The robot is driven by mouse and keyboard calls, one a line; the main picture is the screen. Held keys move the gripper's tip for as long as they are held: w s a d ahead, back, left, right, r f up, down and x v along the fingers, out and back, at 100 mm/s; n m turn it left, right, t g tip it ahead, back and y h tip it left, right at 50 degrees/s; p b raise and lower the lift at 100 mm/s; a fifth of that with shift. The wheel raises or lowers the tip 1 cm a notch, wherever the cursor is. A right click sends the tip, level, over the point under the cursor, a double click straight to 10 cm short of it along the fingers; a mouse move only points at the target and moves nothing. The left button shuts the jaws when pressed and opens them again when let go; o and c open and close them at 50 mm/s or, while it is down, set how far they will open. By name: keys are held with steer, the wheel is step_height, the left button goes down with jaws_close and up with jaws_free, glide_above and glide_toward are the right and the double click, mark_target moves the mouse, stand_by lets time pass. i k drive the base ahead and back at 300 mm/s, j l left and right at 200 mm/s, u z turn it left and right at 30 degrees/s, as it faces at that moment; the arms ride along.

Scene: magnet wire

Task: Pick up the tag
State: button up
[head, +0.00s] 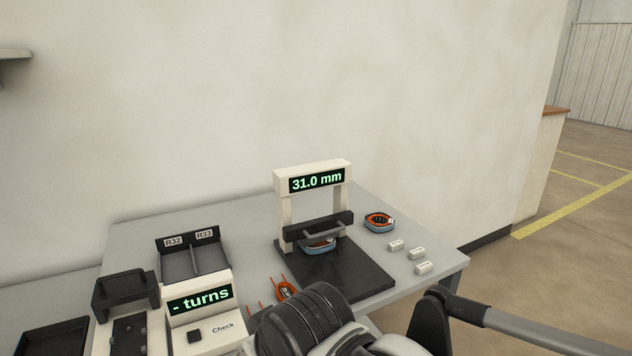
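Three small white blocks with faint dark marks, which look like tags, lie on the right part of the grey table: a far left one (396,245), a middle one (417,254) and a near one (423,267). Their print is too small to read, and I cannot tell which is the tag meant. My arm crosses the bottom of the head view, but I cannot make out my gripper's fingers there.
A gauge reading 31.0 mm (317,182) holds an orange-and-blue coil (318,243) under its bar. A turns counter (201,301) and R32/R33 bins (191,258) stand left.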

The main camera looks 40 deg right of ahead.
mark_target(416, 253)
steer(key=l+z, duration=0.2)
steer(key=z, duration=0.3)
steer(key=l+z, duration=0.2)
steer(key=z, duration=0.25)
steer(key=l+z, duration=0.25)
steer(key=z, duration=0.25)
